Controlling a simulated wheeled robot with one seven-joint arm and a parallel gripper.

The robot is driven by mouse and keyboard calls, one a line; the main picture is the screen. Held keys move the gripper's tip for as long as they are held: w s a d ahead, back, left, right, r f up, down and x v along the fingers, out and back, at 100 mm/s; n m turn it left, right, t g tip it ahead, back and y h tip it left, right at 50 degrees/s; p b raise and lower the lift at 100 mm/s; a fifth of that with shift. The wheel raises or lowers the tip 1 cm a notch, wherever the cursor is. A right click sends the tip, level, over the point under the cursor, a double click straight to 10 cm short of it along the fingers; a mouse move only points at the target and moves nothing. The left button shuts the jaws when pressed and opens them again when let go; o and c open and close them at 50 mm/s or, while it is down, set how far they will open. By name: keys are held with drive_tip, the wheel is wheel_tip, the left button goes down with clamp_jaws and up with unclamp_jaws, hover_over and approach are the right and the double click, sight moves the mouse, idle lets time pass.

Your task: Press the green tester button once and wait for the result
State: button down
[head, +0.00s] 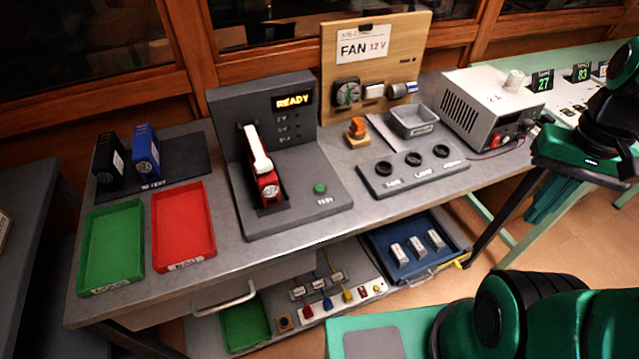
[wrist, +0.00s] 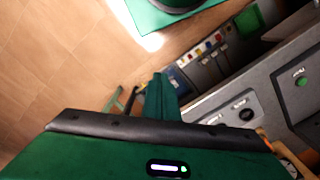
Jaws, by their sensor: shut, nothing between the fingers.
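The green tester button (head: 320,188) sits on the front right of the grey tester (head: 300,215), above a small label. The tester's display (head: 293,101) reads READY in yellow. A red block with a white top (head: 262,170) stands in the tester's slot. In the wrist view the green button (wrist: 301,82) shows at the right edge. My gripper (wrist: 158,78) is shut and empty, well to the left of the button there and not touching it. In the head view my arm is at the right, away from the tester.
A green tray (head: 112,245) and a red tray (head: 183,225) lie left of the tester, with black and blue blocks behind.

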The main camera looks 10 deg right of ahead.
drive_tip(key=w+a+n+h, duration=0.3)
drive_tip(key=w+a+n, duration=0.1)
drive_tip(key=w+n, duration=0.5)
drive_tip(key=n+t+h, duration=0.3)
drive_tip(key=n+t, duration=0.4)
drive_tip(key=n, duration=1)
hover_over(320, 189)
drive_tip(key=shift+s+a+r, duration=0.15)
drive_tip(key=shift+s+a, duration=0.15)
drive_tip(key=shift+a, duration=0.1)
drive_tip(key=shift+f, duration=4.45)
drive_tip(key=shift+f, duration=0.1)
drive_tip(key=shift+f, duration=0.25)
